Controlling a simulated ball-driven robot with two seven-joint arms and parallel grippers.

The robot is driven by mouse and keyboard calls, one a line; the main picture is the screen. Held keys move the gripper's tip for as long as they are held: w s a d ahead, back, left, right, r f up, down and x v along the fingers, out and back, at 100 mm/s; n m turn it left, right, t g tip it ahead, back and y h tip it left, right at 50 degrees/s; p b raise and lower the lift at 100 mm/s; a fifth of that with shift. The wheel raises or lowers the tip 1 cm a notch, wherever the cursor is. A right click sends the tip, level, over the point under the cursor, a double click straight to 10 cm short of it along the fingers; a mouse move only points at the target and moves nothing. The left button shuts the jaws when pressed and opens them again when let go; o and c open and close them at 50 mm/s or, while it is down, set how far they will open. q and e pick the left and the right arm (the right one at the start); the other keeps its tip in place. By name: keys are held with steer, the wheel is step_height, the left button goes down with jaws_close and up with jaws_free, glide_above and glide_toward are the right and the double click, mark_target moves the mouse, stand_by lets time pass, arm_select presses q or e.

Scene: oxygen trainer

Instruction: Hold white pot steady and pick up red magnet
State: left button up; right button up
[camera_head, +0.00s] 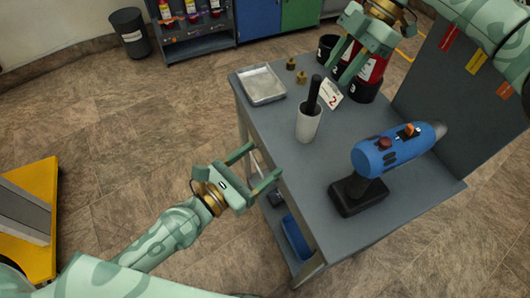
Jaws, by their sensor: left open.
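The white pot (308,126) stands upright on the grey table with a black rod (314,92) sticking out of its top. A small red piece (385,143) sits on the blue drill-shaped tool; I cannot tell whether it is the red magnet. My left gripper (264,160) is open and empty at the table's left edge, left of and apart from the pot. My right gripper (340,72) is above the back of the table, its fingers spread and pointing down-left. It hides part of a red container (373,69).
The blue tool (393,155) stands on a black base at the front right. A silver tray (262,85) and small brass pieces (301,77) lie at the back left. A white card marked 2 (331,92) is behind the pot. A grey panel (437,85) borders the right side.

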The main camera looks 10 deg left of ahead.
mark_target(300, 129)
arm_select(q)
steer(key=x, duration=1.6)
steer(key=shift+d, duration=0.1)
steer(key=shift+c, duration=0.3)
